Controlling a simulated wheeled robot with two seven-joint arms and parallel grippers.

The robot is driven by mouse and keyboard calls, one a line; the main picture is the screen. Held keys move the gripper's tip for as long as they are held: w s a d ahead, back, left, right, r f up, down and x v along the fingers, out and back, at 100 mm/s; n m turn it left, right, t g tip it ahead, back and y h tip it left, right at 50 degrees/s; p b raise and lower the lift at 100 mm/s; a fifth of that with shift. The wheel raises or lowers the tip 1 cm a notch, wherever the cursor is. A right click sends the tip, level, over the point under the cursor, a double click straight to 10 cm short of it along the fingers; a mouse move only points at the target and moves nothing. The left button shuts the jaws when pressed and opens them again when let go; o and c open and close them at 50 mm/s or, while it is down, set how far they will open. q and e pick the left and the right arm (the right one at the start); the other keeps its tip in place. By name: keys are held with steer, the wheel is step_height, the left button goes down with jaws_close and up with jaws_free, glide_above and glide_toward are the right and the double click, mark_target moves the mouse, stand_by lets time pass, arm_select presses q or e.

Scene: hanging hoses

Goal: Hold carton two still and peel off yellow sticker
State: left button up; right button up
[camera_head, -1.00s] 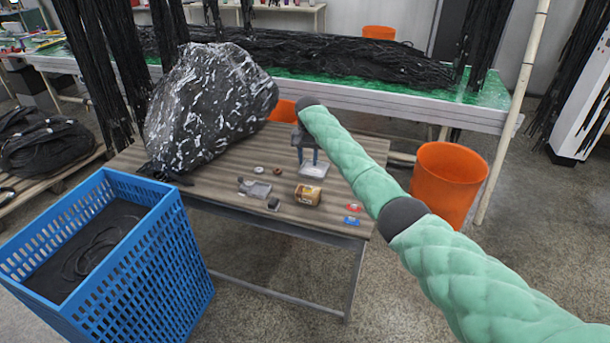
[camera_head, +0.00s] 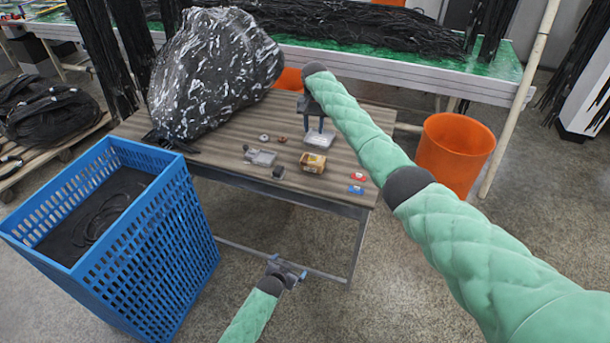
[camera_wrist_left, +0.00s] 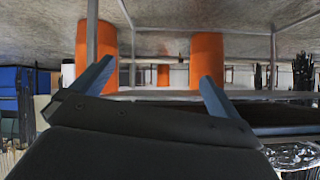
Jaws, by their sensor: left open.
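A small brown carton (camera_head: 313,162) stands on the wooden table near its front edge; I cannot tell whether it is carton two. It is too small to make out a yellow sticker on it. My right gripper (camera_head: 314,128) points down over a pale grey tray (camera_head: 322,140) just behind the carton, its two fingers apart. My left gripper (camera_head: 289,273) is low in front of the table, below the tabletop and away from the carton. It is open and empty; the left wrist view shows its fingers wide apart (camera_wrist_left: 157,72).
A black wrapped bundle (camera_head: 211,72) fills the table's (camera_head: 222,172) back left. A grey tray (camera_head: 262,158), a black block (camera_head: 278,172), and red (camera_head: 357,176) and blue (camera_head: 356,190) pieces lie near the carton. A blue crate (camera_head: 190,235) stands left, an orange bin (camera_head: 455,150) right.

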arm_select(q)
steer(key=w+d+r+m+t+h, duration=0.2)
steer(key=w+d+r+t, duration=0.15)
steer(key=w+r, duration=0.7)
steer(key=w+d+r+m+t+h, duration=0.2)
steer(key=w+d+r, duration=0.45)
steer(key=r, duration=0.75)
steer(key=n+g+y, duration=0.2)
steer(key=n, duration=0.3)
glide_toward(310, 168)
steer(key=w+d, duration=0.2)
steer(key=shift+w+d+f, duration=0.1)
steer(key=shift+d+f, duration=0.15)
steer(key=shift+f, duration=0.1)
steer(key=shift+w+a+n+y, duration=0.3)
steer(key=shift+w+n+y, duration=0.15)
steer(key=shift+n, duration=0.25)
steer(key=shift+w+f, duration=0.1)
steer(key=shift+w, duration=0.3)
steer(key=shift+x, duration=3.6)
steer(key=shift+c, duration=0.2)
